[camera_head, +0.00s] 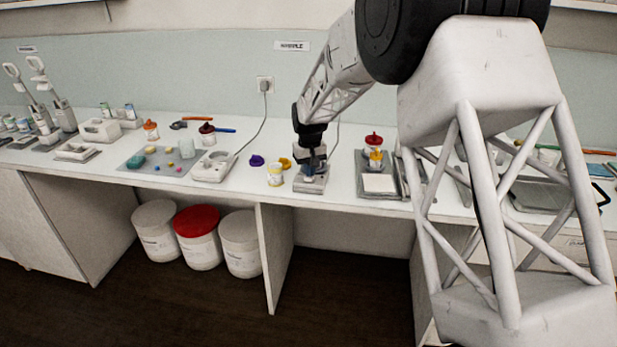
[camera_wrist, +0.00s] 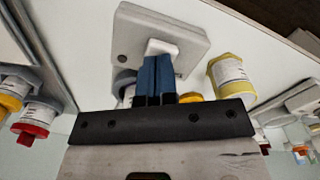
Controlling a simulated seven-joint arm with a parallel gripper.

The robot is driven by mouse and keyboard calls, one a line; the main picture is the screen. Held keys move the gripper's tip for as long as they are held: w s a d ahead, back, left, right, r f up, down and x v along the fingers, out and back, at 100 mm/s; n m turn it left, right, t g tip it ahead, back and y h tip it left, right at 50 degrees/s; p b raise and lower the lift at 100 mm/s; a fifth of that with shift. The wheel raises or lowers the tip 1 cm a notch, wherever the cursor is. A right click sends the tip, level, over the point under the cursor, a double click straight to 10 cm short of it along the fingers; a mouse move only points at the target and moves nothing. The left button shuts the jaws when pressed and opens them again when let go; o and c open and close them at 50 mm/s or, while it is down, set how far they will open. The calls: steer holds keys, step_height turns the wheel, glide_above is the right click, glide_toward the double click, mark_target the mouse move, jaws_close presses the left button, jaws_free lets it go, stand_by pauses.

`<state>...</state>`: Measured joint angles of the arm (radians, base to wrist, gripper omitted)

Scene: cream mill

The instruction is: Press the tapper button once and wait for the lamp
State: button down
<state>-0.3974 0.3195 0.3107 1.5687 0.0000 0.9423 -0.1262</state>
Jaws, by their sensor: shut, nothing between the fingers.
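The tapper is a pale grey block with rounded corners (camera_wrist: 190,22), under my gripper in the wrist view. In the head view its base (camera_head: 312,184) stands near the front of the bench. My gripper (camera_wrist: 160,58) has its blue fingers together and empty. The fingertips are at a white raised piece (camera_wrist: 160,46) on the tapper, which looks like the button; I cannot tell whether it is pressed down. In the head view my gripper (camera_head: 313,170) points down over the tapper. I cannot make out a lit lamp.
A yellow-and-white jar (camera_wrist: 230,78) stands close beside the tapper, also in the head view (camera_head: 275,175). A corded white device (camera_head: 213,167) is to the left.

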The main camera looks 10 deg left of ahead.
steer(key=shift+f, duration=0.55)
stand_by(0.4)
steer(key=shift+r, duration=3.5)
